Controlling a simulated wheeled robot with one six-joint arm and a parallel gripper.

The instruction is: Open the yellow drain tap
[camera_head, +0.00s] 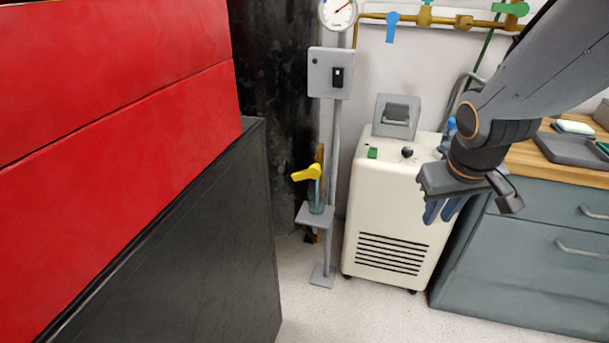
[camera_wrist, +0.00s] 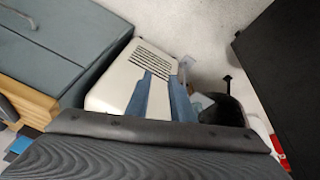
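The yellow drain tap (camera_head: 307,173) is a lever handle on top of a small upright fitting in the head view. It lies roughly sideways, pointing left, above a grey bracket plate (camera_head: 315,215) on a metal post. My gripper (camera_head: 443,211) hangs to the right of the tap, in front of the white cabinet, well apart from the tap. Its two blue fingers point down with a narrow gap between them, and nothing shows held. The fingers also show in the wrist view (camera_wrist: 168,98), over the white cabinet. I cannot make out the tap clearly in the wrist view.
The white vented cabinet (camera_head: 395,215) stands right of the post. A grey switch box (camera_head: 330,73) and gauge (camera_head: 337,12) sit above the tap. A large red and black unit (camera_head: 185,240) blocks the left. Grey drawers (camera_head: 540,250) stand right. Pale floor (camera_head: 350,315) is clear in front.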

